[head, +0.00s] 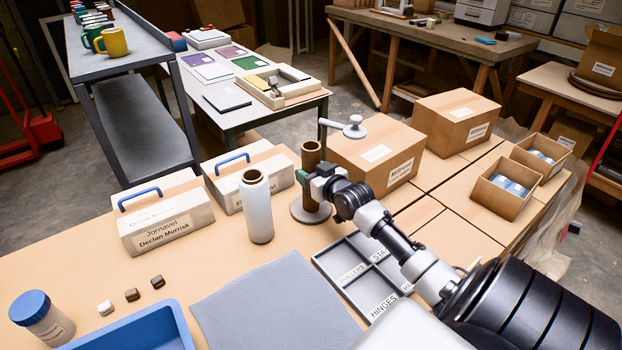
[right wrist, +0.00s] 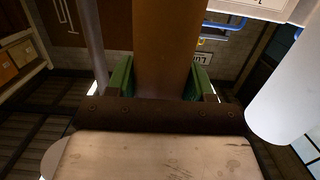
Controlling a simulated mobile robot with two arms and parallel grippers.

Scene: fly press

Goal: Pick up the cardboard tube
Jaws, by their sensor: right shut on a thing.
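The brown cardboard tube (head: 311,160) stands upright at the middle of the table, over a round grey base (head: 311,214). I cannot tell whether its lower end touches that base. My right gripper (head: 308,182) reaches in from the right and is shut on the tube. In the right wrist view the tube (right wrist: 166,50) runs between the two green fingers of the gripper (right wrist: 165,80). My left gripper is not in view.
A white roll (head: 257,207) stands just left of the tube. A grey post with a round-ended arm (head: 353,128) rises beside the tube. Cardboard boxes (head: 376,155) are behind right. A divided grey tray (head: 345,275) and a blue-grey cloth (head: 270,310) lie in front.

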